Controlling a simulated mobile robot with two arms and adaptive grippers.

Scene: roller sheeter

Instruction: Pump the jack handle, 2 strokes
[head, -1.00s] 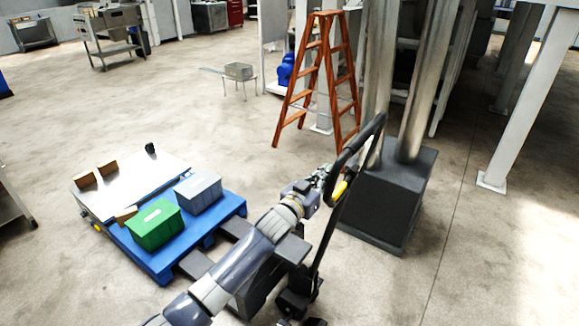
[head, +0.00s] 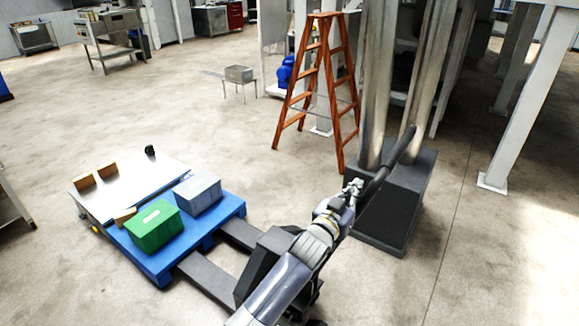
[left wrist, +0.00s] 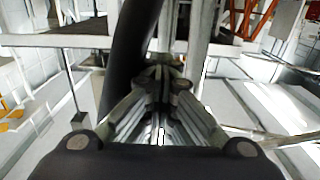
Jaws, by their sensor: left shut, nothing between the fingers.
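The jack handle (head: 398,153) is a black bar tilted over to the right, its far end in front of the steel columns. The dark jack body (head: 262,262) is partly hidden by my left arm; its forks (head: 206,275) reach under the blue pallet (head: 157,262). My left gripper (head: 354,187) is shut and empty, close beside the handle. In the left wrist view, the closed fingers (left wrist: 164,86) are right beside the curved black handle (left wrist: 131,50); I cannot tell whether they touch it. My right gripper is out of view.
A dark plinth (head: 392,225) with steel columns stands close behind the handle. An orange stepladder (head: 318,85) stands farther back. Floor at left and lower right is clear.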

